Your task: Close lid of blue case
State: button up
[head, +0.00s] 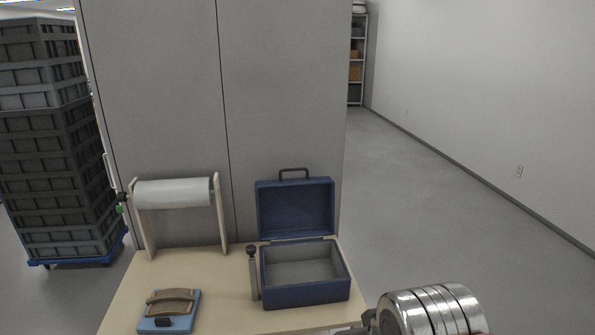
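The blue case (305,292) stands on the right part of the table, and its grey inside looks empty. Its lid (295,208) is open and stands upright at the back, with a dark handle (293,172) on top. A shiny metal part of my arm shows at the bottom right, in front of and to the right of the case. My gripper's fingers are not in view.
The wooden table (222,285) also holds a roll on a stand (174,192), a light blue block with a brown handle (170,309) and a dark-knobbed post (253,272) close to the case's left side. A grey panel rises behind. Stacked crates (50,150) stand left. Floor is clear to the right.

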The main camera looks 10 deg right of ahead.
aim_at(286, 208)
jog(key=u, duration=0.05)
jog(key=i, duration=1)
jog(key=z, duration=0.05)
